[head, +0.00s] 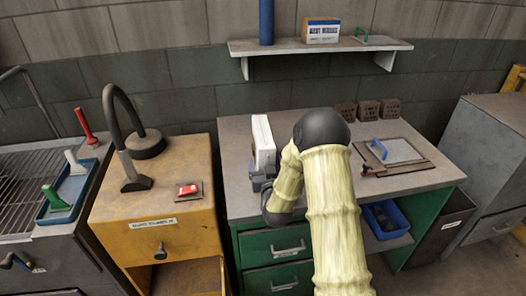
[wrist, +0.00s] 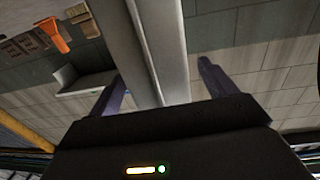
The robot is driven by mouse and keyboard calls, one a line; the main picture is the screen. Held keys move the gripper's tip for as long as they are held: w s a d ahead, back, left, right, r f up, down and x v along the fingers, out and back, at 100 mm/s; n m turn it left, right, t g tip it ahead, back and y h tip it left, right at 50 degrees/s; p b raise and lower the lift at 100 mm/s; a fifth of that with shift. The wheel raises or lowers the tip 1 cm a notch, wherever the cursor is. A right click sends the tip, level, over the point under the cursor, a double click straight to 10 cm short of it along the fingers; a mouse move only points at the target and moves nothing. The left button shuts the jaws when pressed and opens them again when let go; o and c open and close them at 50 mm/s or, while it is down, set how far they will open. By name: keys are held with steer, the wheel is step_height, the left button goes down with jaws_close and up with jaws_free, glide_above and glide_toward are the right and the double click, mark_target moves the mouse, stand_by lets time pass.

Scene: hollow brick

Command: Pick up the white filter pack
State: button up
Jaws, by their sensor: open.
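The white filter pack (head: 263,140) stands upright on the grey top of the green bench, just left of my arm. My gripper (head: 261,183) is low at the near side of the pack, partly hidden by my own wrist. In the wrist view, a pale slab that looks like the pack (wrist: 158,45) runs between the two dark purple fingers of my open gripper (wrist: 162,88). Some space shows between the slab and each finger. I cannot tell how deep the pack sits between them.
Hollow bricks (head: 367,110) stand at the back of the bench. A wall shelf (head: 320,47) hangs above. A yellow cabinet (head: 160,235) with a red switch (head: 188,190) stands left, across a narrow gap.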

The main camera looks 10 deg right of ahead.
mark_target(265, 139)
steer(key=w, duration=0.2)
steer(key=shift+w+d, duration=0.1)
steer(key=shift+w, duration=0.3)
steer(key=c, duration=1.1)
steer(key=shift+c, duration=0.2)
steer(key=shift+r, duration=0.1)
step_height(265, 139, up, 10)
steer(key=shift+f, duration=0.1)
